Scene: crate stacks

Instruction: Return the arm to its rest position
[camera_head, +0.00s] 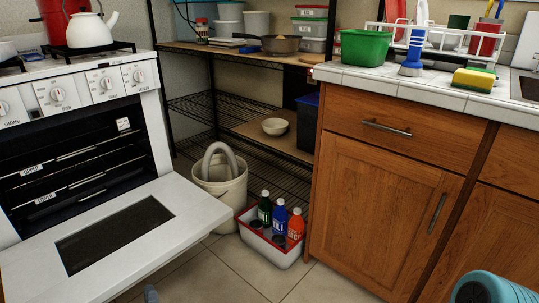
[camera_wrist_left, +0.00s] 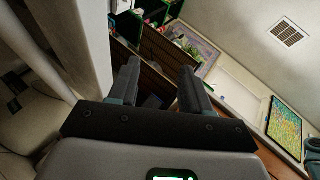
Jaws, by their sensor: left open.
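My left gripper (camera_wrist_left: 161,72) shows in the left wrist view with its two dark fingers spread apart. It is open, and nothing is seen between the fingers. In the head view only a small blue-grey tip shows at the bottom edge, left of the middle, and I cannot tell which part it is. My right gripper is not in view.
The white oven door (camera_head: 180,205) hangs open at left. A red-rimmed crate (camera_head: 278,254) with several bottles stands on the floor beside a bucket (camera_head: 222,192). The wooden cabinet (camera_head: 385,215) fills the right. Wire shelves (camera_head: 205,108) stand behind.

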